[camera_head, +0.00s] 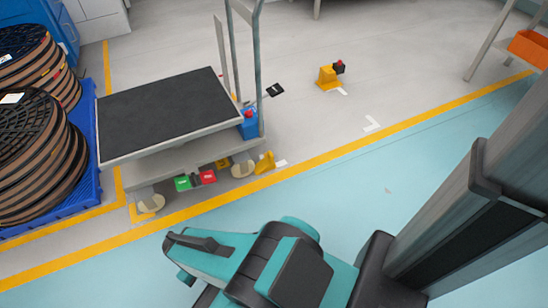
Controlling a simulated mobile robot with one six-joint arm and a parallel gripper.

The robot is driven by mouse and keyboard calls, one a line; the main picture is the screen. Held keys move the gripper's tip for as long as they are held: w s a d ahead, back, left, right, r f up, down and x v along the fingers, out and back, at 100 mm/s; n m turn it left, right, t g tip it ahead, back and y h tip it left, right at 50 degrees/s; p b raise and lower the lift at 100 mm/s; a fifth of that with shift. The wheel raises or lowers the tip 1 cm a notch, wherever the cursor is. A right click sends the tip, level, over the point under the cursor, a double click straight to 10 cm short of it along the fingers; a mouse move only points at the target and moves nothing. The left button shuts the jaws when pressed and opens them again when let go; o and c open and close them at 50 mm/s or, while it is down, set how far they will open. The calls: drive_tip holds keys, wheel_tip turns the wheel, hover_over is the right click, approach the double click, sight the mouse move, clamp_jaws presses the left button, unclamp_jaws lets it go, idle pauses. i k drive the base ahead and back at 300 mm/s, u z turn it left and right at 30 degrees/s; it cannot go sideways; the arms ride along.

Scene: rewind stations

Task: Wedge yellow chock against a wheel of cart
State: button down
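The cart (155,106) has a dark flat deck, a pale rim and an upright grey handle frame at its right end. Its near wheels show at the front left (151,203) and front right (243,169). A yellow wedge-shaped chock (265,162) sits on the floor just right of the front right wheel; I cannot tell whether they touch. Another yellow piece (328,77) with a dark and red part stands on the floor farther right, apart from the cart. My teal and black arm fills the lower middle; no gripper fingers can be made out.
Green (183,183) and red (208,177) blocks show at the cart's lower front edge. Large cable reels (38,150) stand on a blue pallet (86,150) at left. An orange bin (530,47) is at far right. Open floor lies right of the cart, crossed by a yellow line.

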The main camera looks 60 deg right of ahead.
sight(267, 163)
drive_tip(key=u, duration=0.15)
drive_tip(key=k, duration=1.55)
drive_tip(key=z, duration=0.45)
drive_tip(key=i, duration=1.3)
drive_tip(key=z, duration=0.1)
